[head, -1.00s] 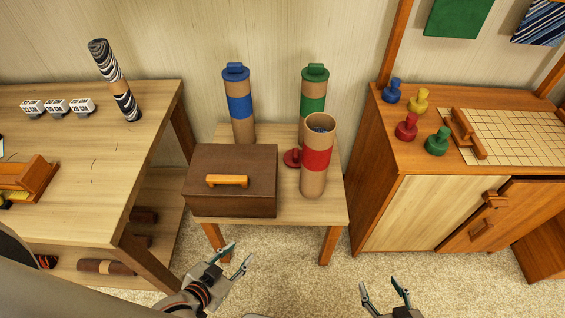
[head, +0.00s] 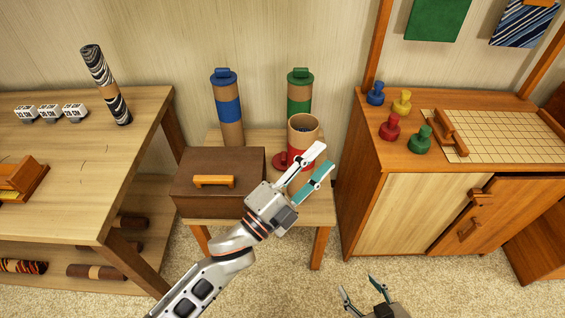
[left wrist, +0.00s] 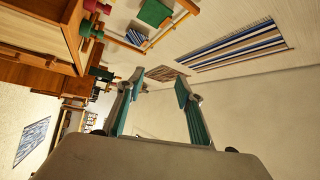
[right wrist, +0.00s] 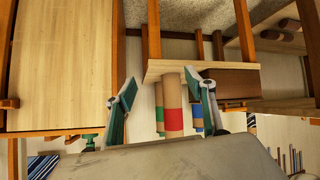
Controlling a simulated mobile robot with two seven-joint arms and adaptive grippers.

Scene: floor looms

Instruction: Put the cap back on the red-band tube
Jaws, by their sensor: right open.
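The red-band tube (head: 303,125) stands upright and uncapped on the small table, with its open top showing. It also shows in the right wrist view (right wrist: 174,119). The red cap (head: 280,161) lies on the table just left of the tube, partly hidden. My left gripper (head: 317,164) is open and empty in front of the tube; it hides the tube's lower part in the head view. In the left wrist view its fingers (left wrist: 158,103) are spread with nothing between them. My right gripper (head: 362,291) is open and empty, low at the front, apart from the table.
A brown box (head: 183,191) with an orange handle stands on the table's left. Capped blue-band (head: 228,109) and green-band (head: 299,105) tubes stand behind. A cabinet (head: 400,215) with coloured pegs is on the right, a workbench (head: 120,185) on the left.

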